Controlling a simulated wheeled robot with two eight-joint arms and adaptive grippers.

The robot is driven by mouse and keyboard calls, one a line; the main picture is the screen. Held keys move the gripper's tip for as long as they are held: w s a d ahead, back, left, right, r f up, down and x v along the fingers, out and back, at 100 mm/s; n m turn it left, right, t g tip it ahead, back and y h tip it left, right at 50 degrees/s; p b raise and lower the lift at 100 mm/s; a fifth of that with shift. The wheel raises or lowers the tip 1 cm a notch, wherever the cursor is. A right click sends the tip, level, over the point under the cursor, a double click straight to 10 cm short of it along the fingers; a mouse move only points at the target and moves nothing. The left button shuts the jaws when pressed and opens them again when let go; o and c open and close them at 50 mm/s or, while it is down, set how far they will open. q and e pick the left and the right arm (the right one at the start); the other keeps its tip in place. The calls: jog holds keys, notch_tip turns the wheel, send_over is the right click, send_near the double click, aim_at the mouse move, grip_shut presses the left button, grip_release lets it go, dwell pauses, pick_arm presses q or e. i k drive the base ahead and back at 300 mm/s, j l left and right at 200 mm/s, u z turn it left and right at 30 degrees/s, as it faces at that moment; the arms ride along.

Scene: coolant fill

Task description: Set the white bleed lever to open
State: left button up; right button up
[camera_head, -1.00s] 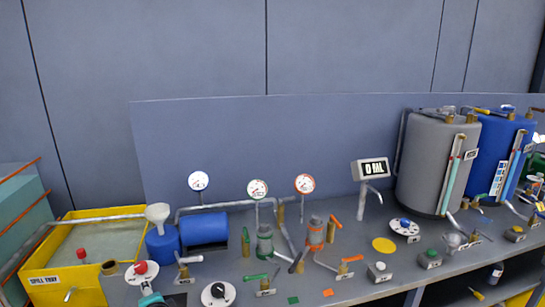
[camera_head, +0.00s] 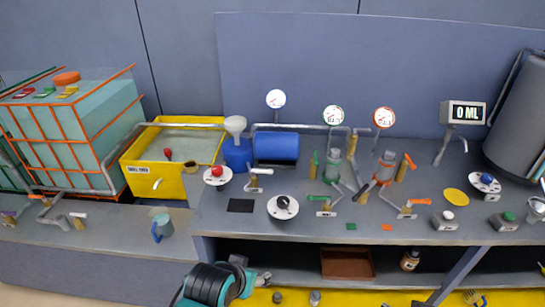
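A lever with a pale, white-looking handle (camera_head: 262,171) sits on a brass fitting on the bench, just right of the red-knobbed white dial. Its handle lies roughly level and points right. Another small valve with a white top (camera_head: 78,216) stands on the lower left ledge. I cannot tell from labels which is the bleed lever. A black and teal part of my arm comes in at the bottom, with what seems to be my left gripper (camera_head: 240,268) at its end, in front of the bench and apart from both levers. Its fingers are unclear. My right gripper is out of view.
A red-knobbed dial (camera_head: 217,177), a black-knobbed dial (camera_head: 283,207), a green lever (camera_head: 322,198) and an orange lever (camera_head: 420,202) crowd the bench. The yellow spill tray (camera_head: 133,180) and a caged tank (camera_head: 75,130) stand left. A shelf (camera_head: 300,262) lies below.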

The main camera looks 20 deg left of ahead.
aim_at(254, 171)
jog(key=i+u, duration=0.45)
jog(key=i, duration=0.45)
